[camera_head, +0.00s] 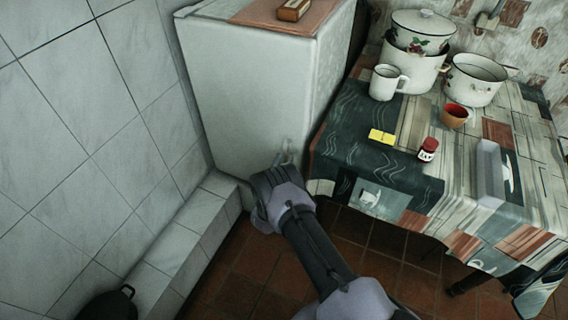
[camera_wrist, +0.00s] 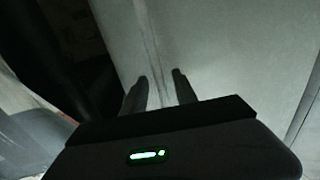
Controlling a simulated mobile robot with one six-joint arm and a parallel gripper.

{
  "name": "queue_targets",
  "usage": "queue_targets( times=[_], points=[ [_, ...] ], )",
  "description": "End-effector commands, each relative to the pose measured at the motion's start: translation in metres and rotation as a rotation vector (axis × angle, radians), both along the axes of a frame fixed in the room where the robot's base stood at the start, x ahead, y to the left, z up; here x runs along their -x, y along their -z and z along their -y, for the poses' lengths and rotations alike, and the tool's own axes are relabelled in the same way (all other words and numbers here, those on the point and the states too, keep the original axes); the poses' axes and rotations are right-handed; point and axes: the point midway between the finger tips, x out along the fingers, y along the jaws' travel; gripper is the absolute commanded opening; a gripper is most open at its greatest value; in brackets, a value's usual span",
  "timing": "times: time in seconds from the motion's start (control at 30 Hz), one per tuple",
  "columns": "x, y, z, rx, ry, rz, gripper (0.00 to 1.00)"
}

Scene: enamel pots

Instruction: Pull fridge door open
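The white fridge (camera_head: 250,95) stands against the tiled wall. Its door looks closed. My gripper (camera_head: 285,158) reaches the lower right part of the fridge front, close to its right edge. In the wrist view my gripper (camera_wrist: 160,80) has its two dark fingers apart, pointing at the pale fridge surface (camera_wrist: 225,60). A narrow vertical ridge or seam runs down the surface toward the gap between the fingers. I cannot make out a handle clearly, nor whether the fingers touch the fridge.
A table with a patterned cloth (camera_head: 475,165) stands close on the right, bearing enamel pots (camera_head: 415,70), a white mug (camera_head: 385,83) and small items. A small brown box (camera_head: 293,10) lies on the fridge top. A tiled ledge (camera_head: 190,240) runs along the left wall.

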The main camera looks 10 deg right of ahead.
Motion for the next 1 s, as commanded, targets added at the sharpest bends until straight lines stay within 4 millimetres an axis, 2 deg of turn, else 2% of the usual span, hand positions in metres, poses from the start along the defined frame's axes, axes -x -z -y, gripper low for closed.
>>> queue_targets(
  times=[0.2,0.37,0.4,1.0],
  points=[
    [-0.0005,-0.0007,0.0002,0.000,0.000,0.000,0.34],
    [-0.0003,-0.0005,0.0001,0.000,0.000,0.000,0.03],
    [-0.0003,-0.0005,0.0000,0.000,0.000,0.000,0.00],
    [0.0000,-0.0001,0.0001,0.000,0.000,-0.001,0.00]
  ],
)
